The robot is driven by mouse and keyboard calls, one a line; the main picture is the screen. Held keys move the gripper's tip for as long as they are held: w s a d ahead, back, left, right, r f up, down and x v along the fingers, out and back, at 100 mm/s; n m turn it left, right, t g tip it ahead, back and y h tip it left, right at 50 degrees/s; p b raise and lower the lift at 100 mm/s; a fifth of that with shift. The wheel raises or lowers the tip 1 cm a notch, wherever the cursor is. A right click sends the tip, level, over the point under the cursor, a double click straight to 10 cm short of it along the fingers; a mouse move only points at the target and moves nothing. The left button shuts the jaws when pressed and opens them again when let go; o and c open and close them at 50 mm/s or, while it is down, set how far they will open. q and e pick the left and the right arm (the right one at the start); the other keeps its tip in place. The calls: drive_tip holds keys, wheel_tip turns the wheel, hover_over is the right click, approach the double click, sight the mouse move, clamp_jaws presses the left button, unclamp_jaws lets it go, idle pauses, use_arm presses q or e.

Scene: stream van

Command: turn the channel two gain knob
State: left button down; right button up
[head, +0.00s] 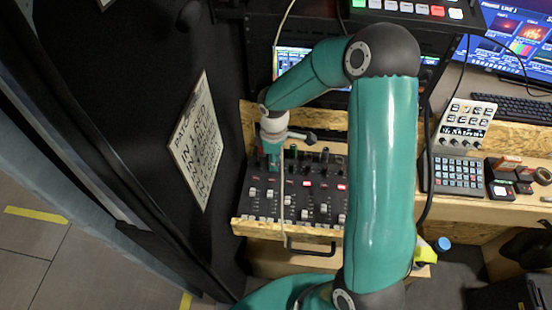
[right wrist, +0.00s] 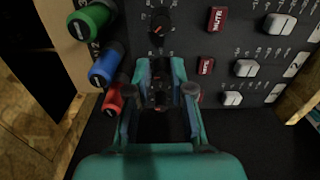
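The black mixer (head: 300,190) stands on a wooden shelf, with rows of small knobs, sliders and red buttons. My right gripper (head: 272,158) reaches down over its upper left part. In the right wrist view the gripper's two fingers (right wrist: 161,68) are apart, low over the panel, with small dark knobs (right wrist: 160,98) between them. I cannot tell whether they touch a knob. Another black knob (right wrist: 160,22) with a red mark sits just beyond the fingertips. A "2" is printed by the blue plug (right wrist: 104,68); which knob is channel two gain is unclear. My left gripper is out of view.
A green plug (right wrist: 88,20) and a red plug (right wrist: 113,98) flank the blue one, close to the fingers. Red mute buttons (right wrist: 206,65) and white sliders (right wrist: 245,68) lie to the right. A dark wall with a sign (head: 197,140) stands left of the mixer.

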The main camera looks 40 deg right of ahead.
drive_tip(key=shift+o, duration=1.2)
wheel_tip(320, 180, up, 12)
drive_tip(key=shift+f, duration=0.1)
